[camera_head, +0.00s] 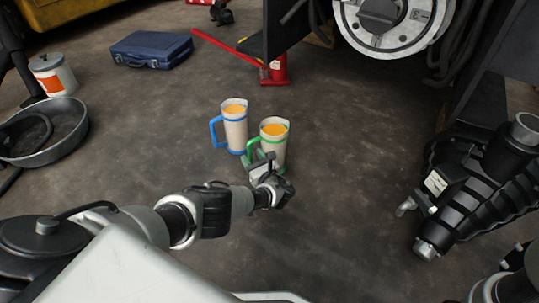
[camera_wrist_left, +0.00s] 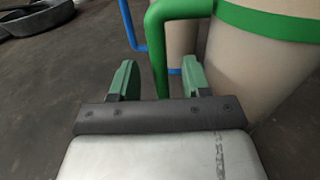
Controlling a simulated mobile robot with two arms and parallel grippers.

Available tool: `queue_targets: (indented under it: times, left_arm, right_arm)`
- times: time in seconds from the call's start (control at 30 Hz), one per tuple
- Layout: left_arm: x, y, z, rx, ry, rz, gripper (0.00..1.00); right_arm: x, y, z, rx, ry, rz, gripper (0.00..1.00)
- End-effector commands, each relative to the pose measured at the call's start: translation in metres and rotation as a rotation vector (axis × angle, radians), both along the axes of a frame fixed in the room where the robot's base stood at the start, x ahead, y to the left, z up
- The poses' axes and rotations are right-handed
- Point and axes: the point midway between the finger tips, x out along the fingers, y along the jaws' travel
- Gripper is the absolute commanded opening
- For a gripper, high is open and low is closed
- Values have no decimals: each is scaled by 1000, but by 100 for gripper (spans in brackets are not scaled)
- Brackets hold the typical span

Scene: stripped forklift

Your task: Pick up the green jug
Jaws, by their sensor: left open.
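The green jug (camera_head: 273,145) is a beige pitcher with green bands, a green handle and an orange top. It stands upright on the floor near the middle of the head view. My left gripper (camera_head: 268,170) is at its near side and hides its lower part. In the left wrist view the jug's body (camera_wrist_left: 255,65) fills the upper right. Its green handle (camera_wrist_left: 157,45) comes down between the two open fingers of my left gripper (camera_wrist_left: 160,80). I cannot tell whether a finger touches it. My right gripper is not in view.
A similar blue-handled jug (camera_head: 235,130) stands close behind and left of the green one. A grey pan (camera_head: 70,140) and white canister (camera_head: 55,75) are at left. A blue case (camera_head: 152,48) and red jack (camera_head: 277,70) lie farther back. Black machinery (camera_head: 480,185) stands at right.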

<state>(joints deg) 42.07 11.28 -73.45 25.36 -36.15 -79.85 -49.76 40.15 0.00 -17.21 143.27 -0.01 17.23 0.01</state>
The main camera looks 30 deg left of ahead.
Motion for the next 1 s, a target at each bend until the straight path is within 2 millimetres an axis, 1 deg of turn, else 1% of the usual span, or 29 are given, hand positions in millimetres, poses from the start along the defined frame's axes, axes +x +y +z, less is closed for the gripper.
queue_targets:
  times: [0.03, 0.2, 0.33, 0.5, 0.57, 0.8, 0.83, 1.0]
  left_arm:
    - [5, 9, -3, 3, -3, 2, 47]
    - [16, 28, -1, 2, -1, 1, 47]
    - [19, 33, 1, 1, 1, 1, 47]
    - [19, 33, 2, 0, 2, 1, 47]
    - [19, 33, 2, 0, 1, 1, 40]
    - [19, 33, 2, 0, 1, 1, 3]
    - [19, 33, 2, 0, 1, 1, 0]
    - [19, 32, 2, 0, 2, 1, 0]
  right_arm:
    - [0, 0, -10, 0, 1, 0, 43]
    - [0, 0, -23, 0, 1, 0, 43]
    - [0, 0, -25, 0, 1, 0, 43]
    - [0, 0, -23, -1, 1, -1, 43]
    - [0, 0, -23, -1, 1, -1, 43]
    - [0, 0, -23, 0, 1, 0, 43]
    - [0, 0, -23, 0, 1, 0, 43]
    - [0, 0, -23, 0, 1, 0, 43]
